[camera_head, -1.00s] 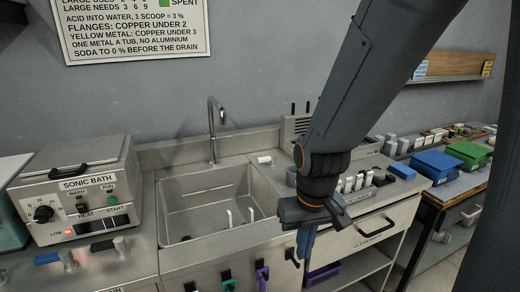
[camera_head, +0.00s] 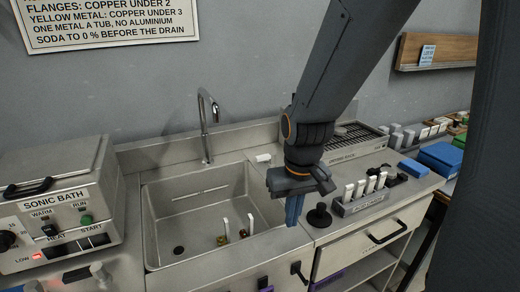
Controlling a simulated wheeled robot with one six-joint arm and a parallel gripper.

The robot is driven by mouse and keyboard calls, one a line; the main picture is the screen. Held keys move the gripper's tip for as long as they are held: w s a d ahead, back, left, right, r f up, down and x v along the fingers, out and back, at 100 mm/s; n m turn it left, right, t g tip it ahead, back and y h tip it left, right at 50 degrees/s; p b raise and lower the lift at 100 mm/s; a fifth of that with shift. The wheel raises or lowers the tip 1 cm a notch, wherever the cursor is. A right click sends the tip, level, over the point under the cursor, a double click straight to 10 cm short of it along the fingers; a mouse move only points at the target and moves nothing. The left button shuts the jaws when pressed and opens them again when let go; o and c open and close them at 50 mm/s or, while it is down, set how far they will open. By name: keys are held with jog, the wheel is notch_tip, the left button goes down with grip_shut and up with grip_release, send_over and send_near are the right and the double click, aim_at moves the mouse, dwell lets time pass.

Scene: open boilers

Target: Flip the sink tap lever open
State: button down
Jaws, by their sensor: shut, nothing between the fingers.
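The tap (camera_head: 206,125) is a tall chrome gooseneck standing behind the steel sink (camera_head: 160,232). A small white piece (camera_head: 263,158) sits on the sink's back rim, right of the tap; I cannot tell whether it is the lever. No other lever is clear on the tap. My gripper (camera_head: 293,215), with blue fingers, points down near the sink's front right corner. It is shut and empty, in front of and to the right of the tap, well apart from it.
The sonic bath (camera_head: 60,195) stands left of the sink. A rack of white strips (camera_head: 368,193) and a black knobbed object (camera_head: 319,216) stand right of my gripper. A grey drying rack (camera_head: 355,140) is behind my arm. Small items lie in the basin.

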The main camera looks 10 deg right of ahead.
aim_at(266, 158)
jog(key=w+r+t+b, duration=0.1)
jog(key=w+r, duration=0.2)
jog(key=w, duration=0.8)
jog(key=w+r+n, duration=0.1)
jog(key=w+r, duration=0.2)
jog(key=w, duration=0.9)
jog(key=w+r+n+t+b, duration=0.1)
jog(key=w+r, duration=0.2)
jog(key=w, duration=0.8)
jog(key=shift+w+r+t+y+b, duration=0.3)
jog(key=shift+w+y+b, duration=0.05)
jog(key=shift+w+y, duration=0.05)
jog(key=shift+d+f, duration=0.1)
jog(key=p+x, duration=0.2)
jog(key=x, duration=0.7)
jog(key=shift+f, duration=0.1)
jog(key=shift+f+p, duration=0.3)
jog(key=shift+p, duration=0.2)
jog(key=shift+s+d+r+p, duration=0.15)
jog(key=shift+s+p, duration=0.15)
jog(key=shift+s, duration=0.3)
jog(key=shift+s+d+p, duration=0.1)
jog(key=shift+s+p, duration=0.15)
jog(key=shift+s, duration=0.35)
jog(key=shift+s+d, duration=0.15)
jog(key=shift+s, duration=0.45)
